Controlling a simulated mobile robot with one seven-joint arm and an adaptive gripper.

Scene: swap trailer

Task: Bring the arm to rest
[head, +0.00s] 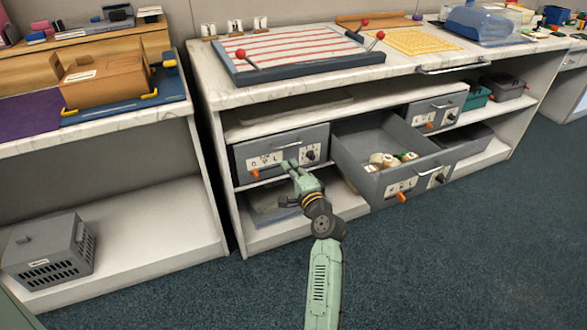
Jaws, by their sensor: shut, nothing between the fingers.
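My gripper (291,166) is at the end of my green arm (324,285), which reaches up from the bottom of the head view. The gripper is shut and empty. Its fingertips are in front of the closed grey drawer (252,168) on the left of the shelf unit; I cannot tell whether they touch it. To the right of the gripper, a grey drawer (348,153) is pulled open, with several small pale items (384,160) inside.
The marble-topped bench (211,82) carries a red-and-white striped board (298,52) and a blue covered case (484,24). A grey slatted crate (48,253) sits on the left unit's lower shelf. The carpet (470,250) on the right is clear.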

